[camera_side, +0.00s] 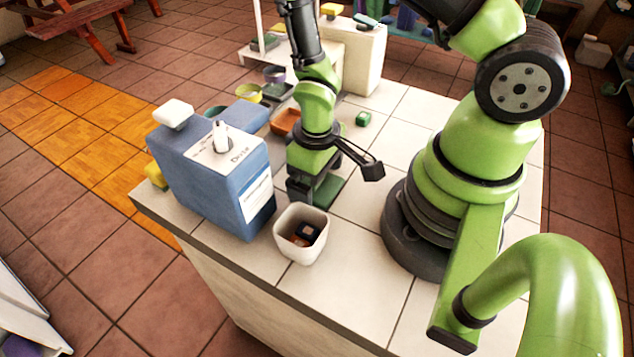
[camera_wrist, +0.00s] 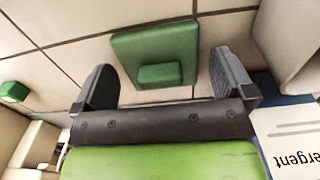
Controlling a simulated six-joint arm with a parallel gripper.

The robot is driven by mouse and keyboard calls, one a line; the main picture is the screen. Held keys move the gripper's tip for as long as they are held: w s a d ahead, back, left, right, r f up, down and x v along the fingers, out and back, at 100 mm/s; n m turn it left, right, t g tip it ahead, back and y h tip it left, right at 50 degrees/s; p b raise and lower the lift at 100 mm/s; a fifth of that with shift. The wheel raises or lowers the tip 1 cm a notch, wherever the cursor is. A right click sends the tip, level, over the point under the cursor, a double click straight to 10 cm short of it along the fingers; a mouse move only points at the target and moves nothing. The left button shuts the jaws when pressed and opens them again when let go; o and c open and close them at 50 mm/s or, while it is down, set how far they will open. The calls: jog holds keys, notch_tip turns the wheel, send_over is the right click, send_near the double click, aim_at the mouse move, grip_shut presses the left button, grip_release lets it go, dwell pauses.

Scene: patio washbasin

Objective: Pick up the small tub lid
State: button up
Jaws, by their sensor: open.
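The small tub lid is a green square plate with a raised block-shaped grip (camera_wrist: 155,45), lying on the tiled counter. In the side view the lid (camera_side: 328,190) shows partly, with my gripper in front of and above it. My gripper (camera_wrist: 163,72) is open and empty, with one finger toward each side of the lid in the wrist view. The fingers appear apart from the lid. In the side view my gripper (camera_side: 335,178) is low over the counter, just beyond the white tub (camera_side: 288,247), which holds small dark and reddish items.
A blue detergent jug (camera_side: 205,175) stands close at left; its label (camera_wrist: 290,135) shows in the wrist view. Bowls (camera_side: 249,92) stand behind. Counter tiles (camera_side: 365,205) to the right are clear.

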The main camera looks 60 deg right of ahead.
jog(key=c, duration=0.8)
jog(key=shift+c, duration=0.2)
notch_tip(320, 180, up, 10)
jog(key=shift+f, duration=0.1)
notch_tip(320, 180, up, 8)
jog(key=s+a+n, duration=0.4)
jog(key=a+n, duration=0.7)
jog(key=n, duration=0.7)
jog(key=shift+w+f, duration=0.1)
jog(key=shift+f, duration=5.5)
